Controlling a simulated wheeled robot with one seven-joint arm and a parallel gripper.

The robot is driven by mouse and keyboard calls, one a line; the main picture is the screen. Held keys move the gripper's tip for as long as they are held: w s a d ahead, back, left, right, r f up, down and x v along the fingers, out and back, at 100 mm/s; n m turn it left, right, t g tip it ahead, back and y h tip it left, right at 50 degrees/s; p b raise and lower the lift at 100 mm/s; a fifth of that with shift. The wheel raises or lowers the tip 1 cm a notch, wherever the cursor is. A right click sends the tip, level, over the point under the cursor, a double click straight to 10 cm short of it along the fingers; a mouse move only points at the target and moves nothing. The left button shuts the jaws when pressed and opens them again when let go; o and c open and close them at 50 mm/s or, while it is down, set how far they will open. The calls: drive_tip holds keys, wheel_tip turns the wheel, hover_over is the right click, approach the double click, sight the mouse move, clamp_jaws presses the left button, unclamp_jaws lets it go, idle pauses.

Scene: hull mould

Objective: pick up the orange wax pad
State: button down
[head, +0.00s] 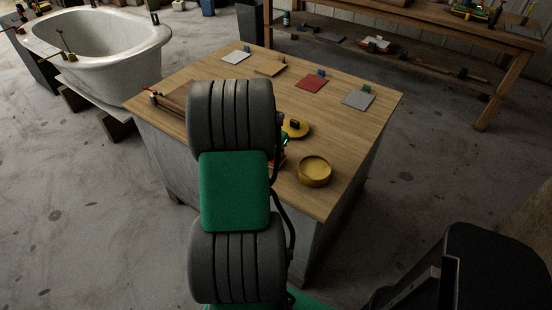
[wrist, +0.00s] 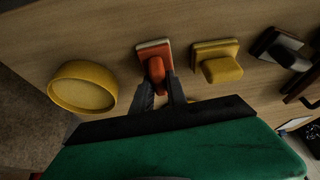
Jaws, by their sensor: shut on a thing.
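In the wrist view the orange wax pad (wrist: 155,52) has a pale edge and an orange grip block on top. My gripper (wrist: 158,82) has its two dark fingers on either side of that grip block and is shut on it. The pad is at the wooden table top; I cannot tell whether it touches the wood or is just clear of it. In the head view my arm hides nearly all of the pad and the fingers.
A round yellow tin (head: 314,172) is near the table's front right corner; it is also left of the pad in the wrist view (wrist: 82,88). A yellow pad (wrist: 217,60) sits close right of the orange one. Several flat sheets, one red (head: 311,84), line the far side.

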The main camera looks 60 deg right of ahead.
idle(0.5)
drive_tip(key=shift+r, duration=0.6)
drive_tip(key=w+a+r+b, duration=0.1)
drive_tip(key=w+a+r, duration=0.1)
drive_tip(key=a+r, duration=1)
drive_tip(key=shift+a, duration=1)
drive_tip(key=c, duration=1.9)
unclamp_jaws()
clamp_jaws()
